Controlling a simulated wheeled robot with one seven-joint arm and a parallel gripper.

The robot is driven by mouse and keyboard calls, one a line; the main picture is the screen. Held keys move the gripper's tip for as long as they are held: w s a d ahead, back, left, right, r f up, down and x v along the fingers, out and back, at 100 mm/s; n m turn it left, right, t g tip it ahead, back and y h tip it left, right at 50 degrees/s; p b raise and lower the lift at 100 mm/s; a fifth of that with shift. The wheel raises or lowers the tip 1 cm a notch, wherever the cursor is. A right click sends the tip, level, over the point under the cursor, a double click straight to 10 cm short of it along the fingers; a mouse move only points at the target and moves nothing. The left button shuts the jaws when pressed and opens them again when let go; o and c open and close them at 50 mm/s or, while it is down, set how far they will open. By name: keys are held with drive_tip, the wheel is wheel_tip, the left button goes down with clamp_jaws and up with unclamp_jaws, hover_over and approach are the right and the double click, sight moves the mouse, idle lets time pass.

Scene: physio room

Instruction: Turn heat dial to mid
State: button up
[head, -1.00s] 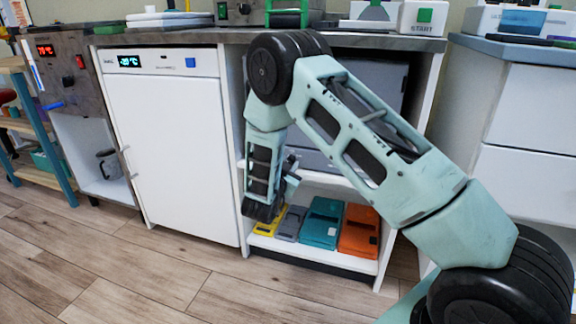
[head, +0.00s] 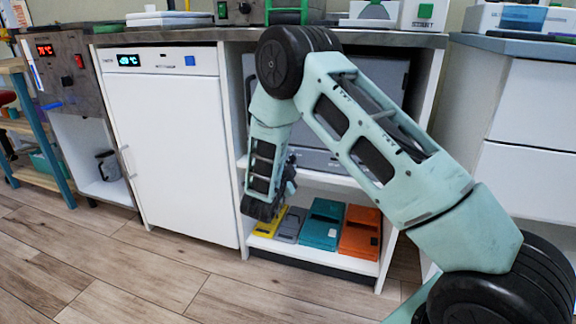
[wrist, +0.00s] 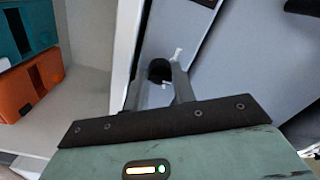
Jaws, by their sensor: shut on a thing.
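The black heat dial (wrist: 159,68) sits on a grey panel (wrist: 215,60) in the wrist view. A small white mark shows just beyond it, up and to the right. My gripper (wrist: 160,76) has its two grey fingers on either side of the dial and is shut on it. In the head view my gripper (head: 290,172) is mostly hidden behind my own arm, in front of the grey appliance (head: 318,158) on the shelf. The dial cannot be seen there.
Yellow, grey, teal (head: 321,224) and orange (head: 360,232) cases stand on the lower shelf below my gripper. The white cabinet (head: 165,140) is to the left, and white drawers (head: 525,120) to the right. The wooden floor in front is clear.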

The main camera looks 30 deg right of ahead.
drive_tip(key=shift+a+f, duration=0.1)
drive_tip(key=shift+a, duration=0.05)
drive_tip(key=o, duration=1)
drive_tip(key=p+v, duration=0.5)
drive_tip(key=v, duration=1.2)
drive_tip(key=shift+s, duration=0.2)
drive_tip(key=shift+a, duration=0.15)
drive_tip(key=shift+w, duration=0.1)
